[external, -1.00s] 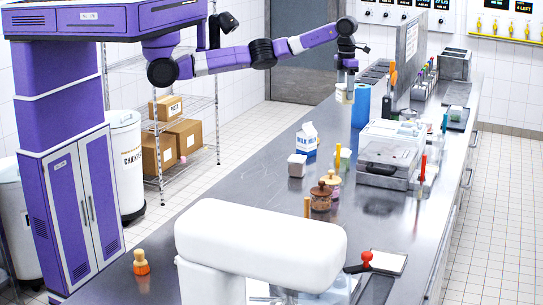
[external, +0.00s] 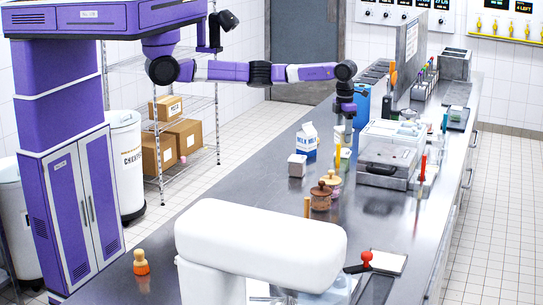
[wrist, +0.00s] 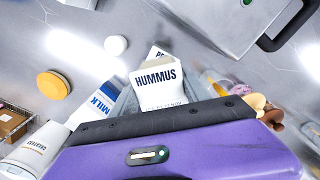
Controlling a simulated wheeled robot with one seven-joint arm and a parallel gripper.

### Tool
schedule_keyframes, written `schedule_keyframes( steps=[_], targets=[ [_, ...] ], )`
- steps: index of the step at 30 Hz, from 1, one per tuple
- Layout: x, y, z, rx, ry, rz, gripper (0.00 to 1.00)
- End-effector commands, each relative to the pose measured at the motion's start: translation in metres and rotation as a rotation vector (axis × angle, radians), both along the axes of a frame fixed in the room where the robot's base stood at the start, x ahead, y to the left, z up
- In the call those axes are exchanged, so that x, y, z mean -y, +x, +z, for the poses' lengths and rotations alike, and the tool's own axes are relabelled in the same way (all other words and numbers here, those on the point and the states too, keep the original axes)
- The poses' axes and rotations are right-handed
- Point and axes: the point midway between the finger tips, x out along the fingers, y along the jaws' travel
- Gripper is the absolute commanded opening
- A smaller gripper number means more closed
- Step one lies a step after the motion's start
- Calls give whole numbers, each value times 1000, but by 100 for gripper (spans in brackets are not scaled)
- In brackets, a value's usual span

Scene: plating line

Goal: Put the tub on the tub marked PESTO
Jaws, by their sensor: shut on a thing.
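In the wrist view my gripper (wrist: 165,108) is shut on a white tub marked HUMMUS (wrist: 158,88), with its label facing the camera. Just past the held tub's top edge is a pale thing with a label beginning with P (wrist: 158,52); the held tub hides the rest, so I cannot confirm that it reads PESTO. In the external view my gripper (external: 343,128) hangs over the counter, right of the milk carton (external: 308,141). The held tub is small and hard to make out there. I cannot tell whether it touches anything below.
A small pale tub (external: 297,165) stands in front of the milk carton.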

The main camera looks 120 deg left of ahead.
Motion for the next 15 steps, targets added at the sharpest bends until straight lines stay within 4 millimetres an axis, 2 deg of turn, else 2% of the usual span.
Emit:
schedule_keyframes(
  steps=[5,15],
  targets=[
    [0,0,-23,-2,1,0,5],
    [0,0,-27,-1,-1,0,5]
  ],
)
